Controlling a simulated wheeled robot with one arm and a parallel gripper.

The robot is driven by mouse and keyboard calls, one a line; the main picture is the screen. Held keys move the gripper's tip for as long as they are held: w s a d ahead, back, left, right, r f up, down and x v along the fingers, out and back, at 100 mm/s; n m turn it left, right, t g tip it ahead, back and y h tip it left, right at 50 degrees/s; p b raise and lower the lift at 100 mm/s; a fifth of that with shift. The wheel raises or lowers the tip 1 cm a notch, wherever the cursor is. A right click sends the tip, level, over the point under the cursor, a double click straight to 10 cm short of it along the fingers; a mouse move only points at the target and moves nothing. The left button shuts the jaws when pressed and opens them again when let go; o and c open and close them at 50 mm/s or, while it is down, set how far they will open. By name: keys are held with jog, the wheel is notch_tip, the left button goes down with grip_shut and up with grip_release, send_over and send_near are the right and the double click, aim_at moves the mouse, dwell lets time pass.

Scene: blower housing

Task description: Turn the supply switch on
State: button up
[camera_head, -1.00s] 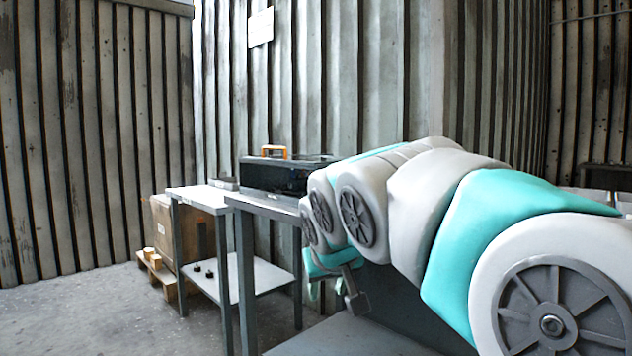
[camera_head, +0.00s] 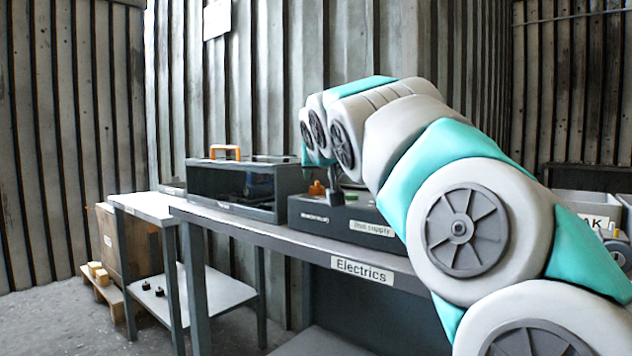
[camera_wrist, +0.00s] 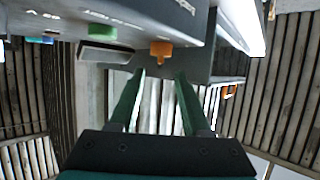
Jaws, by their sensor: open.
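The dark supply box (camera_head: 320,213) stands on the bench in the head view, with a white label on its front that seems to read "supply". An orange knob (camera_head: 316,188) shows at its top, beside my gripper (camera_head: 335,190). In the wrist view the box looks upside down. The orange knob (camera_wrist: 161,50) sits just beyond the fingertips of my gripper (camera_wrist: 160,76), roughly centred between them. The fingers are apart with nothing between them. A green part (camera_wrist: 102,33) is to the left of the knob. I cannot tell the switch's setting.
The bench (camera_head: 270,235) carries an "Electrics" label (camera_head: 362,270). A dark open-fronted case (camera_head: 232,188) with an orange handle stands left of the supply box. A lower white table (camera_head: 148,207) is further left. Grey bins (camera_head: 585,205) are at the right.

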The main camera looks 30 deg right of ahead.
aim_at(317, 181)
jog(key=x, duration=0.6)
jog(key=shift+w+f, duration=0.2)
jog(key=shift+w, duration=0.05)
jog(key=shift+c, duration=0.2)
grip_shut()
